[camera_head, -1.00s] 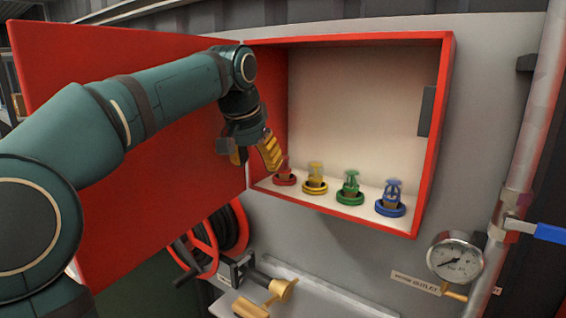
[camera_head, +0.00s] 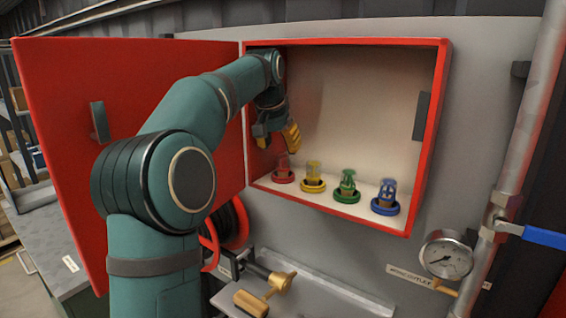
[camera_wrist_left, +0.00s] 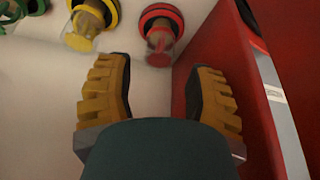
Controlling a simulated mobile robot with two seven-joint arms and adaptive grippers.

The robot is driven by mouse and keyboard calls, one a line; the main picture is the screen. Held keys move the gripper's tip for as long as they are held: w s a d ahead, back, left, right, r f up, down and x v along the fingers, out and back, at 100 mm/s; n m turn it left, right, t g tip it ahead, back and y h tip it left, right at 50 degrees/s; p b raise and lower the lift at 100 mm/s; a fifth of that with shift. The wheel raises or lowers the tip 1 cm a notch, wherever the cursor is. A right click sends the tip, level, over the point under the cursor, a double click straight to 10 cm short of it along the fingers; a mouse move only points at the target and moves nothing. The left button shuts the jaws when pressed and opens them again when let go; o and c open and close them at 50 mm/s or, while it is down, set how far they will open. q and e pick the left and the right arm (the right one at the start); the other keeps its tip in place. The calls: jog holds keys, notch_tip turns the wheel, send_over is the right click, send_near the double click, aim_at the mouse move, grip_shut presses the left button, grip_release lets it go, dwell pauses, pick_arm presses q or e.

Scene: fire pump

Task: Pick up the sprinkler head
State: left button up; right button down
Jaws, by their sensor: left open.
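Several sprinkler heads stand in a row on the floor of the open red cabinet: red (camera_head: 283,169), yellow (camera_head: 313,178), green (camera_head: 347,188) and blue (camera_head: 385,198), each with a ring base of its own colour. My left gripper (camera_head: 276,138) is open and empty, inside the cabinet's left side, just above the red head. In the left wrist view the gripper's yellow fingers (camera_wrist_left: 160,95) are apart. The red head (camera_wrist_left: 160,40) lies beyond the gap between them, and the yellow head (camera_wrist_left: 88,25) lies beyond the left finger. My right gripper is not in view.
The red cabinet (camera_head: 345,43) has its door (camera_head: 60,120) swung open to the left. Below are a hose reel (camera_head: 233,225) and a brass fitting (camera_head: 280,281) above a grey shelf. A pressure gauge (camera_head: 445,258) and a pipe with a blue lever (camera_head: 545,236) are at right.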

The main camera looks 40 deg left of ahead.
aim_at(282, 154)
pick_arm(q)
jog(key=x, duration=0.5)
jog(key=shift+w+a+b, duration=0.1)
jog(key=shift+w+b, duration=0.1)
jog(key=shift+b, duration=0.15)
grip_shut()
